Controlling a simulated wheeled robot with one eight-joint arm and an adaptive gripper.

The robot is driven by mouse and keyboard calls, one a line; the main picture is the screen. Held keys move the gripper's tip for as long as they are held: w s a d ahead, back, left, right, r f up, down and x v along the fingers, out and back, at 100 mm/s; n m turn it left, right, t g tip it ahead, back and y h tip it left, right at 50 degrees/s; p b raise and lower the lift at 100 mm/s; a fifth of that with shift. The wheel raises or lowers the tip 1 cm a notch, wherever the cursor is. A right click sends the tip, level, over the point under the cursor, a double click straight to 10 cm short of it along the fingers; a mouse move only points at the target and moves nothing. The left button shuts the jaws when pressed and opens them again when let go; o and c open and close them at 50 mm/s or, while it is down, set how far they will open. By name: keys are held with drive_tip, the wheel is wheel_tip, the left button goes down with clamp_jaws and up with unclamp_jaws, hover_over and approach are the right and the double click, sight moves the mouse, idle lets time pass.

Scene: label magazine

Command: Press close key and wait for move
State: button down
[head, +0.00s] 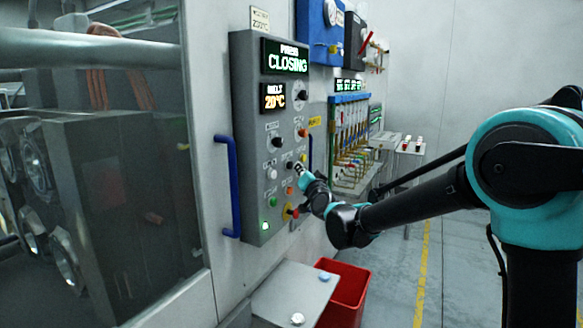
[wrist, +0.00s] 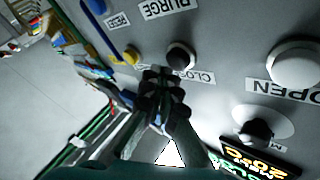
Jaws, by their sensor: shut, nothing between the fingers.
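The grey control panel (head: 245,120) stands on the machine wall in the head view. Its top display (head: 286,57) reads "PRESS CLOSING". My gripper (head: 298,168) is at the right side of the panel, in front of its keys. In the wrist view my gripper (wrist: 164,82) is shut and empty, its fingertips at the dark round close key (wrist: 180,54). The key's label (wrist: 198,77) is partly hidden by the fingers. I cannot tell whether the fingertips touch the key. A large white key (wrist: 296,63) labelled "OPEN" is to the right.
A blue handle (head: 230,185) stands left of the panel, beside the glazed machine door (head: 115,190). A grey box top (head: 290,292) and a red bin (head: 346,290) are below. The floor (head: 455,260) at right looks clear.

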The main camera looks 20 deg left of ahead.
drive_tip(key=shift+d, duration=0.2)
drive_tip(key=shift+s+d, duration=0.15)
drive_tip(key=shift+d, duration=1.1)
drive_tip(key=shift+s+d, duration=0.1)
drive_tip(key=shift+d, duration=1.1)
drive_tip(key=s+d+f+g+h, duration=0.25)
drive_tip(key=d+f, duration=0.35)
drive_tip(key=d, duration=0.4)
drive_tip(key=s+d+f+g+h, duration=0.1)
drive_tip(key=d+f+h, duration=0.2)
drive_tip(key=d+f, duration=0.6)
drive_tip(key=s+d+f+g+h, duration=0.1)
drive_tip(key=s+d+f+h, duration=0.2)
drive_tip(key=d, duration=0.9)
drive_tip(key=s+d+f+g+h, duration=0.2)
drive_tip(key=s+d+f+g, duration=0.1)
drive_tip(key=s+d+f, duration=0.4)
drive_tip(key=s+d+f+g+h, duration=0.2)
drive_tip(key=s+d+f+g, duration=0.1)
drive_tip(key=s+d+f, duration=0.5)
drive_tip(key=s+d, duration=0.3)
drive_tip(key=s, duration=0.2)
drive_tip(key=shift+s+d+f+m, duration=0.2)
drive_tip(key=shift+s+f+m, duration=0.1)
drive_tip(key=shift+s, duration=0.1)
